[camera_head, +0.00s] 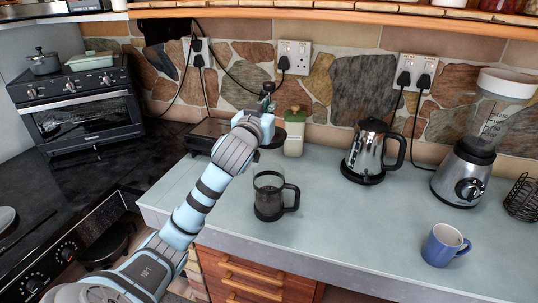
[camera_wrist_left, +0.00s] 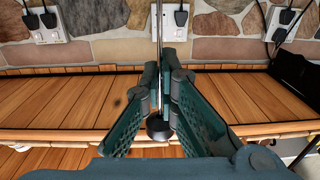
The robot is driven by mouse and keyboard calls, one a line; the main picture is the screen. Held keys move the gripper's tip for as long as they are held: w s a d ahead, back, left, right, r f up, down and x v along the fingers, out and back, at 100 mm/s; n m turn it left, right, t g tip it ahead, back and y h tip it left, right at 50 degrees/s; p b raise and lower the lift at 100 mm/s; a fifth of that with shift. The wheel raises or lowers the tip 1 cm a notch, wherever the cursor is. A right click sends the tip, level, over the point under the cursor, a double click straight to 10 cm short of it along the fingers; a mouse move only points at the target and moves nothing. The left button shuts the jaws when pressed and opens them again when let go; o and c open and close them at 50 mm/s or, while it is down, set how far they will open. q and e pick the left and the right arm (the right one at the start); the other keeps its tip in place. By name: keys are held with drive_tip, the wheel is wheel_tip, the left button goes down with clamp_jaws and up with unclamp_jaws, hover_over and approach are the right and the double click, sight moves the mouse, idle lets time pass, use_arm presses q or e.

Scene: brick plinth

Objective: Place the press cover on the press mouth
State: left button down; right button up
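The press (camera_head: 268,208), a clear beaker with a dark base and dark handle, stands upright on the grey counter. Its mouth is open and uncovered. My left gripper (camera_head: 268,95) is behind and above it, towards the stone wall. In the left wrist view its green fingers (camera_wrist_left: 161,82) are closed around a thin rod with a black knob (camera_wrist_left: 158,129), which looks like the press cover's plunger. The rest of the cover is not clearly seen; a dark patch (camera_head: 278,140) beside my wrist may be part of it. My right gripper is not in view.
A steel kettle (camera_head: 366,150), a blender (camera_head: 465,170) and a blue mug (camera_head: 443,245) stand to the right. A canister (camera_head: 294,137) stands behind the press. A wooden shelf (camera_head: 380,20) runs above. The counter around the press is clear.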

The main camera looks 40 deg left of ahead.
use_arm(q)
wheel_tip(320, 180, down, 11)
drive_tip(key=b, duration=0.1)
drive_tip(key=shift+f+b, duration=0.15)
drive_tip(key=shift+b, duration=0.15)
drive_tip(key=c, duration=1.8)
unclamp_jaws()
drive_tip(key=shift+s+d, duration=0.1)
drive_tip(key=v, duration=1.1)
drive_tip(key=shift+s+d, duration=0.2)
drive_tip(key=shift+s, duration=0.15)
